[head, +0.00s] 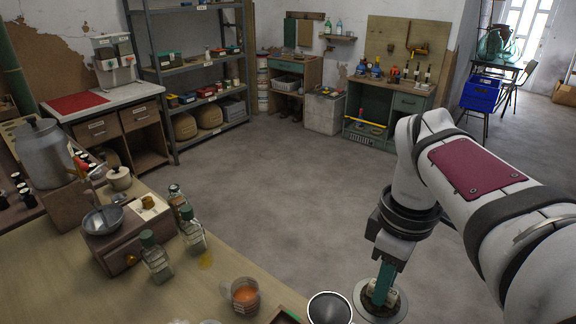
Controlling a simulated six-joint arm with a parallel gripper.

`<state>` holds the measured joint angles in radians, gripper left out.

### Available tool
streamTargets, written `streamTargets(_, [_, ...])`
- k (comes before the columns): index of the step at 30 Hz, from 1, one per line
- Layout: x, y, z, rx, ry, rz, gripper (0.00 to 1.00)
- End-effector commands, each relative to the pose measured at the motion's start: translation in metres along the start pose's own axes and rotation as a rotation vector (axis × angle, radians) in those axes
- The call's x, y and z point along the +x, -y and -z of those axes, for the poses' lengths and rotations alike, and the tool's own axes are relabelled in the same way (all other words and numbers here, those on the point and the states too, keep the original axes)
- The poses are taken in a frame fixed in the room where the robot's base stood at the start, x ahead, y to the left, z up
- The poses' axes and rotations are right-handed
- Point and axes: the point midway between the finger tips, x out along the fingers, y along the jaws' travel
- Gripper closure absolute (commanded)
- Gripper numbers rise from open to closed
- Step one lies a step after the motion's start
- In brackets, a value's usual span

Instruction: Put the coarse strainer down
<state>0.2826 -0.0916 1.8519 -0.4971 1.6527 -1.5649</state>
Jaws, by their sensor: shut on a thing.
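My gripper (384,290) is at the bottom right of the head view, pointing down with green fingers. It is shut on a round, shallow grey thing with a thin rim, which looks like the coarse strainer (363,303). The fingers hide part of it, and its mesh is too small to make out. A dark round vessel with a pale rim (330,309) is just left of it, cut off by the bottom edge. I cannot tell whether the two touch.
A metal bowl (103,220) sits on a small wooden drawer box (135,245) at left. Bare bench lies at the front left; open floor lies beyond.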

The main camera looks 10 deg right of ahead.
Motion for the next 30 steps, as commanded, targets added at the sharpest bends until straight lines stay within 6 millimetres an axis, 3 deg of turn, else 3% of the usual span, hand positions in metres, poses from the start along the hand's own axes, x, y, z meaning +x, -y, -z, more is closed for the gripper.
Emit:
streamTargets(3, [-0.015, -0.005, -0.025, 0.006, -0.001, -0.002, 1.00])
streamTargets(6, [-0.022, -0.008, -0.036, 0.001, 0.000, -0.001, 1.00])
streamTargets(8, [-0.025, -0.011, -0.035, -0.010, 0.000, 0.001, 1.00])
streamTargets(11, [-0.025, -0.021, -0.017, -0.058, 0.001, 0.002, 1.00])
streamTargets(14, [-0.022, -0.034, 0.022, -0.135, 0.001, 0.004, 1.00])
streamTargets(20, [-0.002, -0.043, 0.128, -0.316, 0.002, 0.004, 1.00])
streamTargets(25, [0.032, -0.014, 0.234, -0.490, 0.002, 0.004, 1.00])
streamTargets(30, [0.073, 0.044, 0.321, -0.647, 0.002, 0.003, 1.00])
